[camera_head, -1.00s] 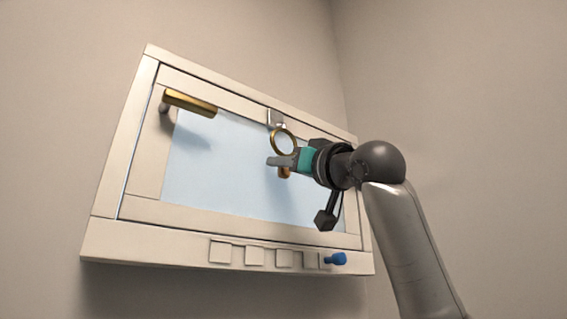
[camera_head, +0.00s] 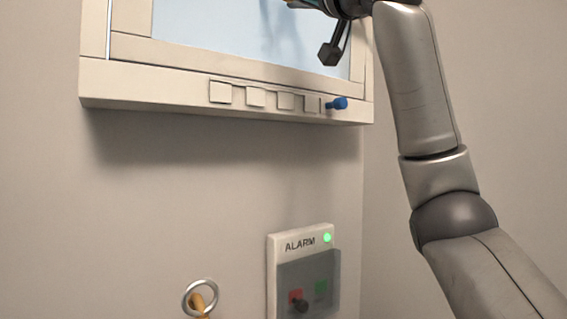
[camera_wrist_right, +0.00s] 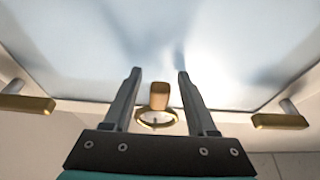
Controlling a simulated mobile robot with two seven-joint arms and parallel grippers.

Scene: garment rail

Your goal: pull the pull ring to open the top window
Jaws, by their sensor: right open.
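The top window's pale pane (camera_head: 240,28) and cream lower frame (camera_head: 150,88) show at the top of the head view; its upper part is out of that frame. In the right wrist view the pane (camera_wrist_right: 95,50) fills the upper picture. The gold pull ring (camera_wrist_right: 140,120) hangs low between the bases of my right gripper's (camera_wrist_right: 158,72) fingers, with a brass block (camera_wrist_right: 160,96) just above it. The right gripper is open, one finger on each side; I see no finger gripping the ring. In the head view its fingers are cut off. My left gripper is not in view.
Brass handles flank the ring at left (camera_wrist_right: 25,104) and right (camera_wrist_right: 280,121). A blue knob (camera_head: 340,103) and several square tabs (camera_head: 254,97) line the lower frame. Below are an alarm box (camera_head: 275,285) with a green light and a silver ring (camera_head: 187,300) on a yellowish piece.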

